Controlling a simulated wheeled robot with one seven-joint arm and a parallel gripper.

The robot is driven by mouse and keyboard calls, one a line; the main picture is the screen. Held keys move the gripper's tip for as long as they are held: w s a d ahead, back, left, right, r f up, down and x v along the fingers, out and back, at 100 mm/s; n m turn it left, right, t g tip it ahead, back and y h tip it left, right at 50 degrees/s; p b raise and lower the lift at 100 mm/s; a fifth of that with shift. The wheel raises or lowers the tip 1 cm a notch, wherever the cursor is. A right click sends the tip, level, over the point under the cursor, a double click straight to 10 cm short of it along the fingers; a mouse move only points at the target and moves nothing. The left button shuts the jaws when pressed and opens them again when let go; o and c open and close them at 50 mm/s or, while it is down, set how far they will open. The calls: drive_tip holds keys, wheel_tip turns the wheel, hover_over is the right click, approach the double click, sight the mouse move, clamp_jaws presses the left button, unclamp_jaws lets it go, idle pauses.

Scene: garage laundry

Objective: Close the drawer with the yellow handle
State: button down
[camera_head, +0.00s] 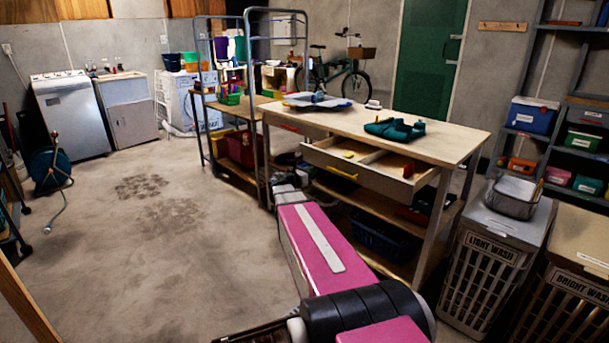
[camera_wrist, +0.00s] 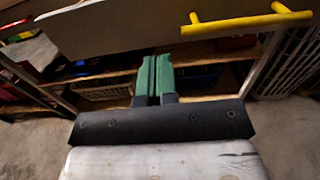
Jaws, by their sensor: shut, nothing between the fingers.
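The work table (camera_head: 440,139) has a drawer (camera_head: 390,184) standing open at its front, with small yellow and orange items inside. Its yellow handle (camera_head: 337,172) is on the front panel. In the wrist view the pale drawer front (camera_wrist: 130,28) crosses the top, and the yellow handle (camera_wrist: 248,22) is at the upper right. My gripper (camera_wrist: 155,60) is shut and empty, its green fingers just below the drawer front in the picture and left of the handle. They appear apart from the handle; contact with the panel cannot be told. The head view hides the fingertips.
A lower shelf with crates (camera_wrist: 105,92) lies under the table. A light-wash hamper (camera_head: 490,262) stands right of the table. A teal cloth (camera_head: 395,129) lies on the tabletop. A metal-framed rack (camera_head: 246,100) stands beyond.

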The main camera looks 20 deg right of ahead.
sight(360, 153)
drive_tip(key=x, duration=0.8)
drive_tip(key=shift+w+d, duration=0.15)
drive_tip(key=shift+d, duration=0.2)
drive_tip(key=shift+d, duration=0.1)
drive_tip(key=x, duration=2.5)
drive_tip(key=shift+w+d+r, duration=0.15)
drive_tip(key=shift+d, duration=0.05)
drive_tip(key=shift+w+d, duration=0.1)
drive_tip(key=v, duration=1.5)
